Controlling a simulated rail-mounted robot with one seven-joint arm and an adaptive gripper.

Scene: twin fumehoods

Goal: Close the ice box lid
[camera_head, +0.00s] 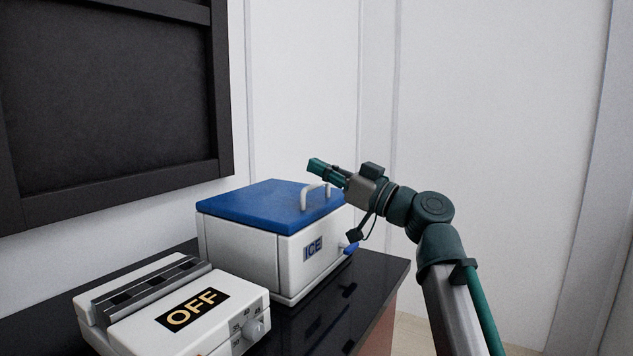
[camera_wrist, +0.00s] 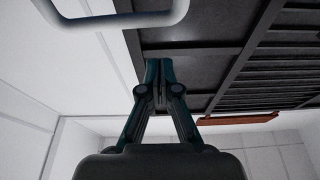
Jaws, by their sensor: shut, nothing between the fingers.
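The ice box (camera_head: 240,246) is a white box with an "ICE" label, standing on the black counter. Its blue lid (camera_head: 262,203) lies flat across the top, with no visible gap at the edges. A pale loop handle (camera_head: 304,196) stands on the lid near its front right edge. My gripper (camera_head: 314,165) is shut and empty, above the lid near the handle, pointing left. In the wrist view the shut fingers (camera_wrist: 160,82) hold nothing, and a pale bar (camera_wrist: 112,20), likely the handle, shows at upper left. I cannot tell whether the gripper touches it.
A white device marked "OFF" (camera_head: 192,310) with a knob sits left of the ice box. The black counter (camera_head: 372,277) has bare room at the box's right. A blue spout (camera_head: 351,249) sticks out low on the box. A dark framed panel (camera_head: 110,95) stands behind left.

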